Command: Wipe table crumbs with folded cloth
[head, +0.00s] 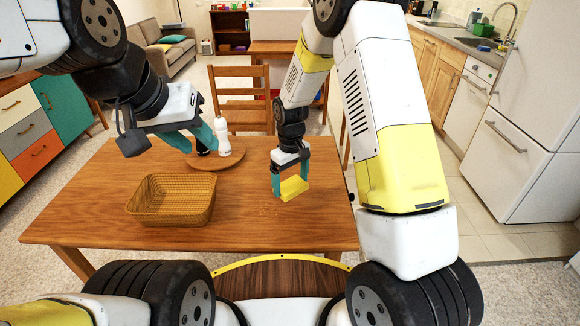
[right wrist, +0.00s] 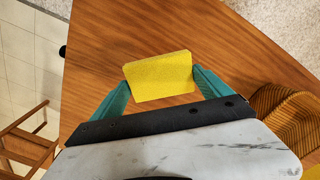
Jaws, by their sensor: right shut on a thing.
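A folded yellow cloth (head: 294,188) is between the teal fingers of my right gripper (head: 290,180), low over the right part of the wooden table (head: 240,232). In the right wrist view the cloth (right wrist: 160,76) spans the gap between the fingertips of the right gripper (right wrist: 163,84). I cannot tell whether the cloth touches the table. Pale crumbs (head: 268,210) lie on the table just left of and nearer than the cloth. My left gripper (head: 197,146) is over the table's far left part, fingers apart, close in the picture to the shakers, and holds nothing that I can see.
A wicker basket (head: 170,219) stands on the left of the table. A round wooden board (head: 228,161) behind it bears a white shaker (head: 222,136) and a dark one (head: 202,150). A chair (head: 240,72) stands at the far edge. The table's front right is clear.

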